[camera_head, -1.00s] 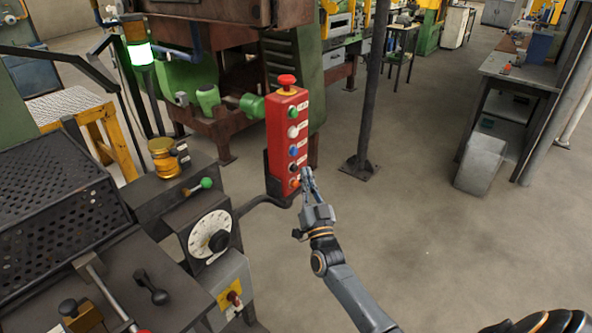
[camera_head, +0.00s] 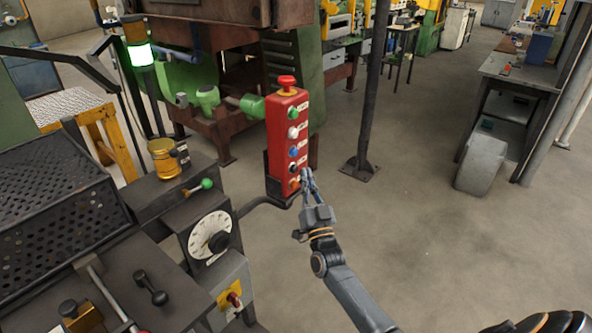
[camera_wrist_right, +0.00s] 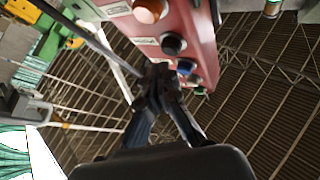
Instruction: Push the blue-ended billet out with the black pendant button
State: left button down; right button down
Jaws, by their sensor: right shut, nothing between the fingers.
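The red pendant box (camera_head: 281,140) hangs upright near the middle of the head view. Its front has green, white, blue (camera_head: 294,152), black (camera_head: 294,168) and orange (camera_head: 295,183) buttons, from top to bottom; a red mushroom knob (camera_head: 287,82) tops it. My right gripper (camera_head: 306,174) is shut and empty, its fingertips just right of the black button. In the right wrist view the shut fingertips (camera_wrist_right: 158,78) lie close to the black button (camera_wrist_right: 172,43); I cannot tell whether they touch it. No blue-ended billet shows. My left gripper is not in view.
A machine console with a white dial (camera_head: 209,235) and a green-knobbed lever (camera_head: 206,184) stands left of the pendant. A dark post (camera_head: 370,95) rises behind it. A workbench (camera_head: 505,65) is at the right. The floor right of my right arm is clear.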

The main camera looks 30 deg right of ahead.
jog(key=shift+w+a, duration=0.2)
jog(key=shift+w, duration=0.2)
jog(key=shift+w+a+b, duration=0.15)
jog(key=shift+w+b, duration=0.3)
jog(key=shift+b, duration=0.05)
dwell(0.8)
jog(key=shift+s, duration=0.1)
jog(key=shift+s+d+p, duration=0.35)
jog(key=shift+s+p, duration=0.15)
jog(key=shift+s, duration=0.3)
jog(key=s, duration=0.1)
jog(key=s+d+p, duration=0.1)
jog(key=s, duration=0.1)
jog(key=s+d+p, duration=0.1)
jog(key=shift+s, duration=0.3)
